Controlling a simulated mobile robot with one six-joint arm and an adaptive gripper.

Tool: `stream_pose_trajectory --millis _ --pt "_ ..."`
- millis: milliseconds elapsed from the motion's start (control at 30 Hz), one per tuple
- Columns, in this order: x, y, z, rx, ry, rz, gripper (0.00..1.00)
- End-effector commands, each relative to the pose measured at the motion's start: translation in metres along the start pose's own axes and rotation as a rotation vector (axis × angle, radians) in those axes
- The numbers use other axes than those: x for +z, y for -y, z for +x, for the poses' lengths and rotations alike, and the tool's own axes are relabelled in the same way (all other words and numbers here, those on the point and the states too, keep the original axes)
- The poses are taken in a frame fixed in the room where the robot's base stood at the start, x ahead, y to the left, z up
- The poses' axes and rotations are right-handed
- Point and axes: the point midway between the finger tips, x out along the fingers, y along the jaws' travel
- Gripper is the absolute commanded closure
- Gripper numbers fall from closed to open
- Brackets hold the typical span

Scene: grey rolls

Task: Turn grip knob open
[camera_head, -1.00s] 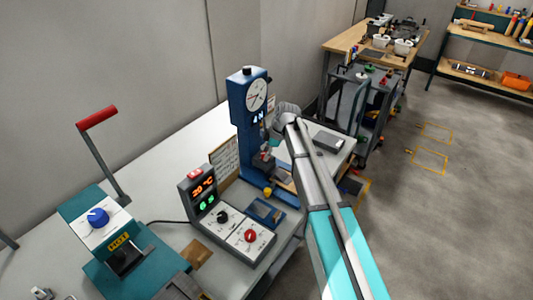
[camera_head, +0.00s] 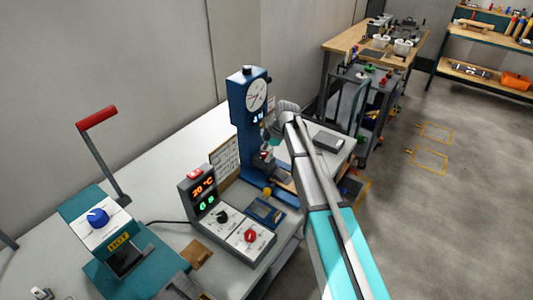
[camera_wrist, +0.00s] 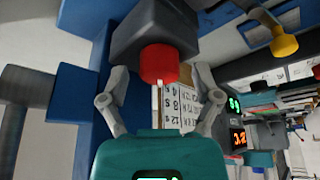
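In the wrist view a red round knob (camera_wrist: 158,63) sits on the end of a dark grey block (camera_wrist: 152,30) on the blue test stand. My gripper (camera_wrist: 160,74) is open, with one finger on each side of the knob. Gaps show between both fingertips and the knob, and nothing is held. In the head view the blue stand (camera_head: 242,135) has a round dial (camera_head: 256,95) at its top. My gripper is small there and partly hidden by my wrist, beside the stand's lower middle.
A control box (camera_head: 203,192) with lit digits and a second red knob (camera_head: 250,236) stands in front of the stand. A teal press (camera_head: 100,235) with a red-handled lever is at left. A yellow knob (camera_wrist: 284,45) shows at the wrist view's upper right.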

Motion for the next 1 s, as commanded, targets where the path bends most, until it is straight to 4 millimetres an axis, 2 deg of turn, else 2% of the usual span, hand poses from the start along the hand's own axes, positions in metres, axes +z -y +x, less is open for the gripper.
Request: stream_pose_trajectory --millis 667,1000 --pt "-0.0003 0.0006 -0.0001 0.012 -0.001 0.029 0.15" --pt "-0.0004 0.0021 0.0 0.079 -0.001 0.19 0.15"
